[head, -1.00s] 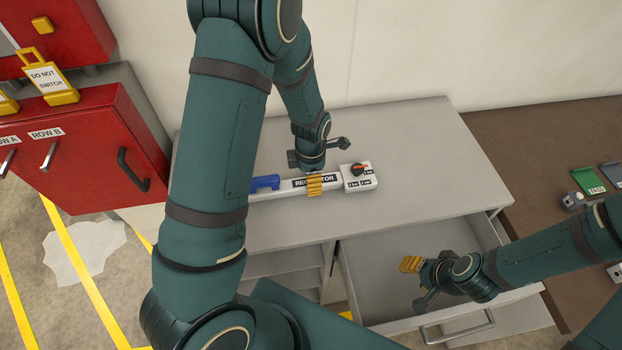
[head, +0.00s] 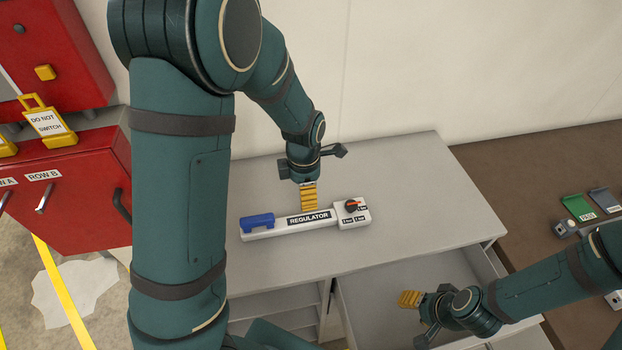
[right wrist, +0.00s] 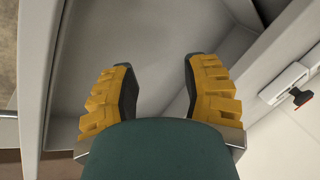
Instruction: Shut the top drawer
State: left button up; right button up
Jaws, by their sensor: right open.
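The top drawer (head: 385,283) of the grey cabinet is pulled out, and the part of its inside that shows is empty. Its front and handle are mostly cut off or hidden in the head view. My right gripper (head: 410,298) is open and empty, over the drawer's inside. In the right wrist view its two yellow fingers stand wide apart with the drawer's grey floor (right wrist: 155,60) between them. My left gripper (head: 309,197) is above the cabinet top, beside the white regulator (head: 285,229); its fingers overlap in the view, so its opening does not show.
The regulator, with a blue part and a dial, lies on the grey cabinet top (head: 420,190). Open shelves (head: 275,307) are left of the drawer. A red cabinet (head: 75,210) stands at left. Small green and grey items (head: 579,207) lie on the brown surface at right.

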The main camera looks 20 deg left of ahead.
aim_at(371, 317)
jog(key=k, duration=1)
